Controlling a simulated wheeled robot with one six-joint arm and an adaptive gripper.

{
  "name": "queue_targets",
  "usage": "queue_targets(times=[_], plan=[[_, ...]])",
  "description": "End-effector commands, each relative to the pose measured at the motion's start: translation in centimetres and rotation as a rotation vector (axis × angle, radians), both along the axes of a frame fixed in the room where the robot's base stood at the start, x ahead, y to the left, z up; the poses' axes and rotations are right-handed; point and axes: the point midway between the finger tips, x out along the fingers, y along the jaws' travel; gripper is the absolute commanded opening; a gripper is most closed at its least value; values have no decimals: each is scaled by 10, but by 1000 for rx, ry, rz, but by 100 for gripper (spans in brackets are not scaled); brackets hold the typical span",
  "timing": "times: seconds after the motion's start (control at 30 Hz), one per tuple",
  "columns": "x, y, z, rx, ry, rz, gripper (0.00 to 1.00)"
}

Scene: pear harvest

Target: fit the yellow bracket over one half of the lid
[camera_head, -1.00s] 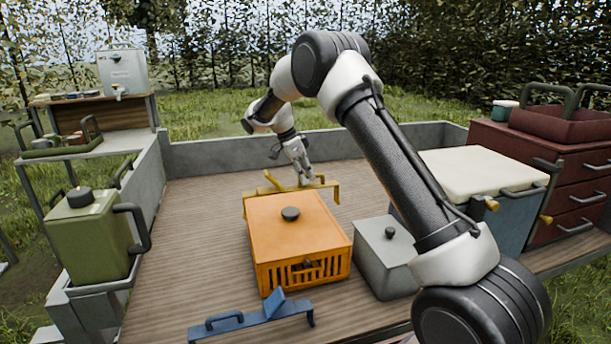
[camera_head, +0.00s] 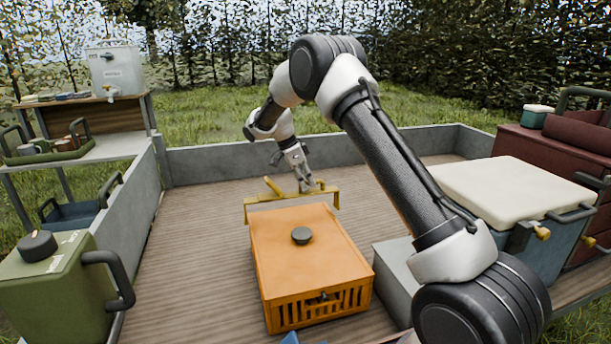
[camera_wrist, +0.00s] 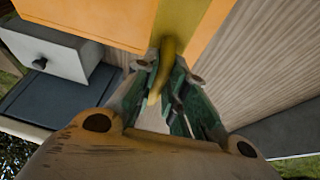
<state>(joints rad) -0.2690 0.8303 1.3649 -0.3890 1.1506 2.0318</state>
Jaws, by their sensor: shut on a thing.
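The yellow bracket (camera_head: 285,196) is a long bar with down-turned ends, just beyond the far edge of the orange crate. My gripper (camera_head: 305,188) is shut on its raised grip; in the wrist view the grip (camera_wrist: 168,62) sits between the fingers (camera_wrist: 168,100). The orange lid (camera_head: 290,255) lies flat on the crate (camera_head: 322,303), with a round black knob (camera_head: 302,235) in its middle. The bracket looks level and apart from the lid; its exact height above the deck is unclear. A blue bracket (camera_head: 290,339) barely shows at the bottom edge.
A grey box (camera_head: 398,265) stands right of the crate, partly behind my arm. A cooler with a cream top (camera_head: 505,185) is farther right, and a green canister (camera_head: 50,285) is at left. The wooden deck (camera_head: 195,230) left of the crate is clear.

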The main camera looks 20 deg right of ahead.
Motion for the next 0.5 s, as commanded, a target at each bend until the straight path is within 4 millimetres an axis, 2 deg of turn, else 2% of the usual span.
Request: queue_targets(times=[0.2, 0.5], plan=[[0, 0, -22, -1, 1, -2, 0], [0, 0, -46, -2, 1, 0, 0]])
